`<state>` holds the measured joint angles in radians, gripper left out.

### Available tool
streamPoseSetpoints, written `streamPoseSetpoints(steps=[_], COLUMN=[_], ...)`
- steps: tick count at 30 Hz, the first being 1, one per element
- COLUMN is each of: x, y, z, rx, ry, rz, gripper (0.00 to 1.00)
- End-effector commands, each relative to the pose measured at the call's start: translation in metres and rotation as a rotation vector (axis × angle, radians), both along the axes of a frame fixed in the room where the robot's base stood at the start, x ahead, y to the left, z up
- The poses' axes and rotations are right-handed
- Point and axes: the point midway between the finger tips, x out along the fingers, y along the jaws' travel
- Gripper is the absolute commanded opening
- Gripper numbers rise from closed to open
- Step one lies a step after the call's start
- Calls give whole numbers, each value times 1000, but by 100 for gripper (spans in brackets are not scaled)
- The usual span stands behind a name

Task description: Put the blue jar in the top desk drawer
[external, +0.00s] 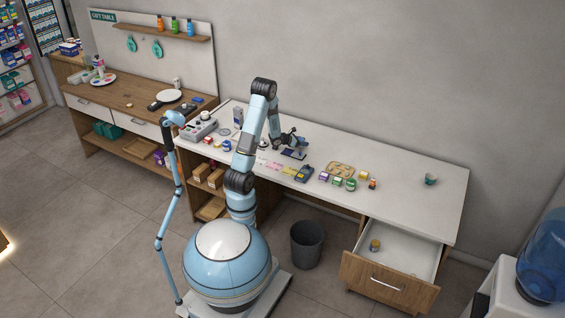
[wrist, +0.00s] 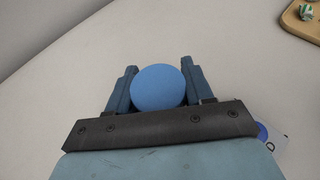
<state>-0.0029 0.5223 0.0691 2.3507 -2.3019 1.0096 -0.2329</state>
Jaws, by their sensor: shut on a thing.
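The blue jar (wrist: 158,88) shows in the wrist view as a round blue top between the two fingers of my gripper (wrist: 157,72). My gripper is shut on it. In the external view my gripper (external: 292,139) is over the back middle of the white desk; the held jar is too small to make out there. The desk drawer (external: 412,262) at the right end of the desk is pulled open. A small brownish jar (external: 375,245) stands inside it, and most of its floor is bare.
Small boxes and jars stand along the desk's front edge, near a wooden board (external: 341,169). A dark blue stand (external: 294,154) is below my gripper. A teal cup (external: 430,179) stands on the otherwise clear right part. A grey bin (external: 307,244) is under the desk.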

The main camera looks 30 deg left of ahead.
Motion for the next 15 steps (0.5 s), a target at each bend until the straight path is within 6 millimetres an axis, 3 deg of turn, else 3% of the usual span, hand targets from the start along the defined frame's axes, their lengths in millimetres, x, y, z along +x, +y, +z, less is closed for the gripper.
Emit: streamPoseSetpoints(steps=[4, 15], x=[0, 0], y=[0, 0], z=[-16, -20], rx=[1, 0], ry=[2, 0], rz=[0, 1], gripper=[21, 21])
